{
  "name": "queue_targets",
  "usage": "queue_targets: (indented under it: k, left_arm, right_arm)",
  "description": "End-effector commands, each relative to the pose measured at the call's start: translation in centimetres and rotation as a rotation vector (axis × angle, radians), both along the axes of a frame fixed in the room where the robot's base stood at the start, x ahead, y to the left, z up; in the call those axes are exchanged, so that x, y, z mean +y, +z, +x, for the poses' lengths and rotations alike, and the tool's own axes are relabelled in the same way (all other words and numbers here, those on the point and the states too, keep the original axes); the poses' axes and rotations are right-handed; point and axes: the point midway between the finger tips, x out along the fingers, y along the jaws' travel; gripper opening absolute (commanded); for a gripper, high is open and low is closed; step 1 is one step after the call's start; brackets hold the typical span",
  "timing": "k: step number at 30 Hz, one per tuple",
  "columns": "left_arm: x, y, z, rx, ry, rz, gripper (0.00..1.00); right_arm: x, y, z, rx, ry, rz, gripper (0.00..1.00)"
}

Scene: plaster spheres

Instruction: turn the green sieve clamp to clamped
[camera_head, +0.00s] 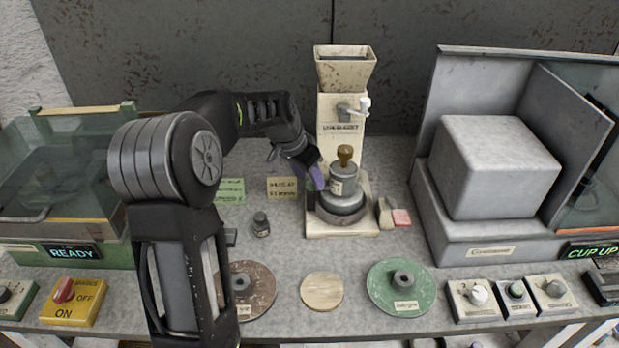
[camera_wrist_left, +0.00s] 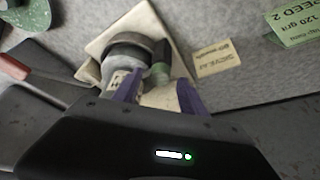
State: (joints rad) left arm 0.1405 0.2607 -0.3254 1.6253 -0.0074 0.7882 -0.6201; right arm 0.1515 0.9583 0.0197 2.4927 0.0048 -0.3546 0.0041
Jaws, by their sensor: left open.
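The sieve unit is a grey metal cylinder (camera_head: 343,190) with a brown knob on top, standing on the cream base of a hopper machine. The green sieve clamp (camera_head: 310,186) shows as a small green piece at the cylinder's left side, partly hidden by my gripper. In the left wrist view the green clamp (camera_wrist_left: 182,67) stands beside the grey cylinder (camera_wrist_left: 125,62), just beyond my fingers. My left gripper (camera_head: 314,176), with purple fingers, is open close to the clamp. In the wrist view its fingers (camera_wrist_left: 160,90) are apart; contact cannot be told. My right gripper is not in view.
A cream hopper (camera_head: 345,70) rises behind. A small dark jar (camera_head: 261,224) and a red-and-white block (camera_head: 399,217) lie nearby. Brown (camera_head: 250,288), wooden (camera_head: 321,291) and green (camera_head: 401,287) discs lie in front. A grey block in a housing (camera_head: 492,165) fills the right.

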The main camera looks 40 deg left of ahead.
Motion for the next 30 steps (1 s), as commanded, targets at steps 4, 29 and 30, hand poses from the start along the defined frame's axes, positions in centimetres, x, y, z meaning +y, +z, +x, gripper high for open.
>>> queue_targets:
  k: [4, 29, 30]
  left_arm:
    - [0.1, 2.0, -0.8, -0.004, -0.001, 0.001, 0.5]
    - [0.3, 6.2, -2.6, 0.001, -0.001, 0.0, 0.5]
    - [0.3, 6.2, -2.6, 0.001, -0.001, 0.0, 0.5]
  right_arm:
    - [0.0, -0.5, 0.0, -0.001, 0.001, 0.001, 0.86]
    - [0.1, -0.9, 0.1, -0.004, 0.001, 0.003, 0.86]
    - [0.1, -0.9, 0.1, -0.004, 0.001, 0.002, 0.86]
